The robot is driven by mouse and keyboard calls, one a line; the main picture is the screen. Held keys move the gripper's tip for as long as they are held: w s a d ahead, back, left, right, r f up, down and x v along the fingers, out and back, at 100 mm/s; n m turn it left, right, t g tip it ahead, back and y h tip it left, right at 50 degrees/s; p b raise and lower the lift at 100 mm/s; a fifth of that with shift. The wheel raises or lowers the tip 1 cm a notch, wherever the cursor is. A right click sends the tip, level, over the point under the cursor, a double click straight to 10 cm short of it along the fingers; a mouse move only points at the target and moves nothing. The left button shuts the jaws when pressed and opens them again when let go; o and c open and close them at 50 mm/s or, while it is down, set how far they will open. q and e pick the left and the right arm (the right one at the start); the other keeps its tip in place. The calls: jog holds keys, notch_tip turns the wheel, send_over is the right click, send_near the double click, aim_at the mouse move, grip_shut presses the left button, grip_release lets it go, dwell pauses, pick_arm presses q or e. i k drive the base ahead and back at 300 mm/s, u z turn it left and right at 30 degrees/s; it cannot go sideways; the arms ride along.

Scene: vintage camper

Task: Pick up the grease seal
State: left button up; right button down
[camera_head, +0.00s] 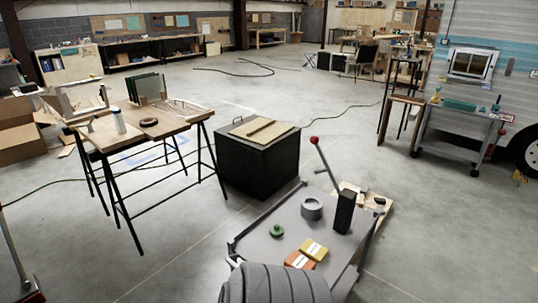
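I cannot be sure which thing is the grease seal. A small flat black ring (148,122) lies on the wooden trestle table (185,122) at the left, near a white bottle (118,121). A thicker grey ring (312,208) sits on a low grey tray-like surface (262,243) at the bottom centre. Either could be a round seal, and both are too small to tell. Neither of my grippers shows in the head view.
The grey surface also bears a green round part (277,230), a yellow box (313,250), an orange box (299,260) and a black upright block (345,211). A black crate (257,165) stands behind it. A hose crosses the floor. Open floor (330,110) lies beyond.

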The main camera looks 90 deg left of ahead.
aim_at(277, 230)
jog(key=u, duration=2.2)
jog(key=i, duration=1)
